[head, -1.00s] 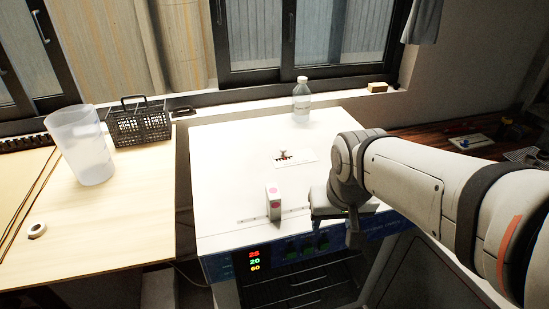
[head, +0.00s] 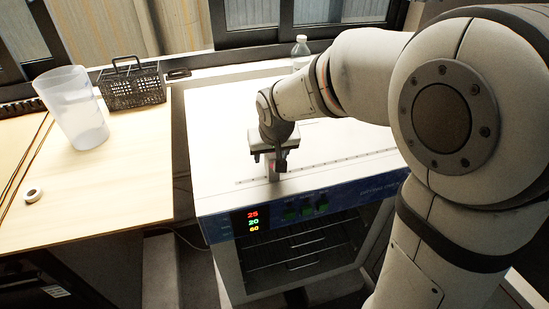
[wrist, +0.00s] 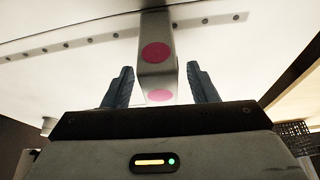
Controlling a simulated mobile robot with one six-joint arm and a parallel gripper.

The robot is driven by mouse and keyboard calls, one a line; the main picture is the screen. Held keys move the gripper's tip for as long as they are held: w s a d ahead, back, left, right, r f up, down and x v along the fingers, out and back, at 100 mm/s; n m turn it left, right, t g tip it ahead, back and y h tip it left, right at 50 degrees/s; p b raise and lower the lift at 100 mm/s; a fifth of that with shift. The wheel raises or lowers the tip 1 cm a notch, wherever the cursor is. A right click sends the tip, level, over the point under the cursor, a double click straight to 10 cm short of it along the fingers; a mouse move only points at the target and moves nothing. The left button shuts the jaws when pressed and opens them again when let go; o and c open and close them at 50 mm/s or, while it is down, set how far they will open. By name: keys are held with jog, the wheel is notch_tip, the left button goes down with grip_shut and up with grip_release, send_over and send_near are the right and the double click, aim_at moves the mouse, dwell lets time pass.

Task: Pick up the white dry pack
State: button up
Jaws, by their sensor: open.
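The white dry pack (head: 272,174) is a small upright white box on top of the drying oven (head: 220,160), near its front edge. In the wrist view the pack (wrist: 157,28) shows two pink round spots, and it lies between the two blue fingers. My gripper (head: 269,163) is at the pack in the head view, with its fingers open on either side. In the wrist view there is a gap between the pack and each finger of my gripper (wrist: 160,75). My gripper and wrist hide most of the pack in the head view.
A clear bottle (head: 300,50) stands at the oven's back edge. The oven top left of my gripper is clear.

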jog(key=shift+f, duration=0.25)
jog(key=shift+c, duration=0.4)
